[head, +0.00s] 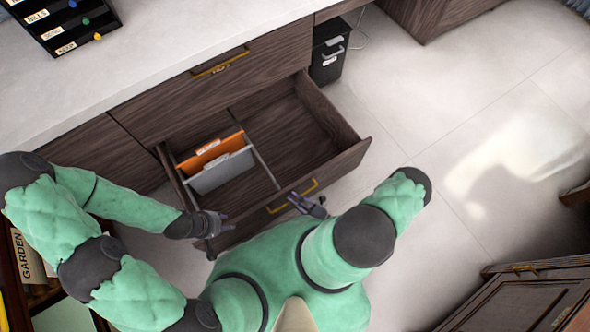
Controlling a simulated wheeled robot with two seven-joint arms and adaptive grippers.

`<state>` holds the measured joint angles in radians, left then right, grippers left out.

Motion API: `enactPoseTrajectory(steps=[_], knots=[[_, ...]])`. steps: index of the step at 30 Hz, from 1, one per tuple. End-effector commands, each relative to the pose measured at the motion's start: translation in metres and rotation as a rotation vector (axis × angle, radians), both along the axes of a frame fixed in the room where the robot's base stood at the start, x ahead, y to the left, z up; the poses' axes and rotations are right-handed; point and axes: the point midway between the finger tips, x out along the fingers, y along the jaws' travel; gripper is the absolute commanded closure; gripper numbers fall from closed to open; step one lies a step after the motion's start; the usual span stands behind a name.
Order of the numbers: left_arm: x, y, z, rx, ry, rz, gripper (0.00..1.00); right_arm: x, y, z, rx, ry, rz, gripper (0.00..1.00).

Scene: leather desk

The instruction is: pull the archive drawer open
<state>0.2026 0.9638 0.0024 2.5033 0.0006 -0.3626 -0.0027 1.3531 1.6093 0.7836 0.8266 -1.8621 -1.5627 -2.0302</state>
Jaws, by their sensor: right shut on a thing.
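The archive drawer (337,172) stands pulled out from the dark wood desk, its inside open to view. It holds an orange folder (212,150) and a grey folder (220,172) in its left part; the right part is empty. A gold bar handle (279,207) is on its front.
A closed upper drawer (215,80) sits above the archive drawer. A labelled black organizer (65,22) stands on the pale desktop. A black bin-like box (328,50) is beside the desk. Wooden furniture (525,300) is at lower right. The floor to the right is clear.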

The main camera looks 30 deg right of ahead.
Motion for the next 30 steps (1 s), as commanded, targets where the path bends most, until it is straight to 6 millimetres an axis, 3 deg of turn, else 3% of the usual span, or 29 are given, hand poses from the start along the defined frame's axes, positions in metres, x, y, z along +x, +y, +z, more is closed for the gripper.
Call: enactPoseTrajectory(steps=[11,12,23,30], knots=[[0.000,0.000,0.000,0.000,0.000,0.000,0.60,0.001,-0.003,-0.001,-0.007,0.001,-0.002,1.00],[0.000,0.000,0.000,0.000,0.000,0.000,0.60,0.001,-0.003,-0.001,-0.006,0.001,-0.002,0.71],[0.000,0.000,0.000,0.000,0.000,0.000,0.60,-0.001,-0.002,-0.001,-0.002,0.001,-0.001,0.70],[0.000,0.000,0.000,0.000,0.000,0.000,0.60,-0.020,-0.013,-0.005,-0.003,0.001,-0.006,0.70]])
